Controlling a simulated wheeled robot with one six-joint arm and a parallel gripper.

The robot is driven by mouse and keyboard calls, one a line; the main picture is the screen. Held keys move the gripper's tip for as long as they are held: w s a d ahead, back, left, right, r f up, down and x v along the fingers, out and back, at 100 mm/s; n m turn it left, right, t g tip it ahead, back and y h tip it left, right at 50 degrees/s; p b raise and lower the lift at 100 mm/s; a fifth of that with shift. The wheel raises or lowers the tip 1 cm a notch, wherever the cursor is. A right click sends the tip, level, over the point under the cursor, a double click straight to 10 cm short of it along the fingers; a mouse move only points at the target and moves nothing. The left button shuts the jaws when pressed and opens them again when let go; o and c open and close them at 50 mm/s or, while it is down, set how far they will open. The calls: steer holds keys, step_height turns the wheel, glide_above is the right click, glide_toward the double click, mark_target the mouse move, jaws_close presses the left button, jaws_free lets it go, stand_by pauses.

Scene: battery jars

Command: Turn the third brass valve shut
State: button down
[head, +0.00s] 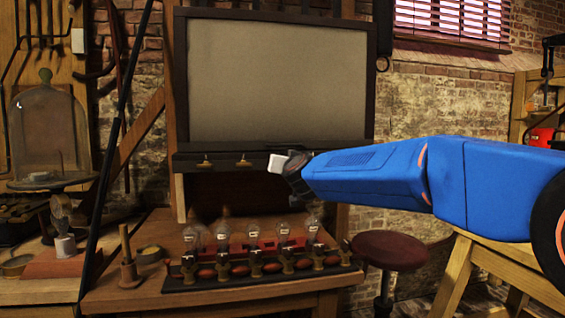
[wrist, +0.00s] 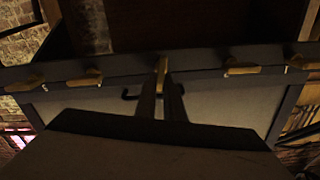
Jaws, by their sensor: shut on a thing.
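A row of brass valves sits on the dark rail under the framed board (head: 275,80). In the head view the first valve (head: 204,162) and second valve (head: 243,160) show; my gripper (head: 279,163) hides the third. In the wrist view, which looks upside down, my gripper (wrist: 161,84) is shut on the third valve (wrist: 161,66). Its handle stands upright in the picture, between the fingertips. The neighbouring handles, the second (wrist: 242,69) and fourth (wrist: 85,78), lie roughly along the rail.
Below the rail, a bench (head: 215,292) carries several glass bulbs on a dark base (head: 262,271). A glass bell jar (head: 45,125) stands at the left. A round red stool (head: 390,248) is at the right, beside a wooden table (head: 500,255) under my arm.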

steer(key=shift+w+d+f+m, duration=0.15)
steer(key=shift+f+m, duration=0.1)
steer(key=shift+m, duration=2.3)
steer(key=shift+s+d+f+m, duration=0.1)
steer(key=shift+d+f+m, duration=0.1)
steer(key=shift+m, duration=2.4)
steer(key=shift+w+d+f+m, duration=0.1)
steer(key=shift+f+m, duration=0.15)
steer(key=shift+m, duration=2.3)
steer(key=c, duration=1.9)
jaws_free()
steer(key=shift+o, duration=0.2)
steer(key=v, duration=1.7)
steer(key=shift+s, duration=0.25)
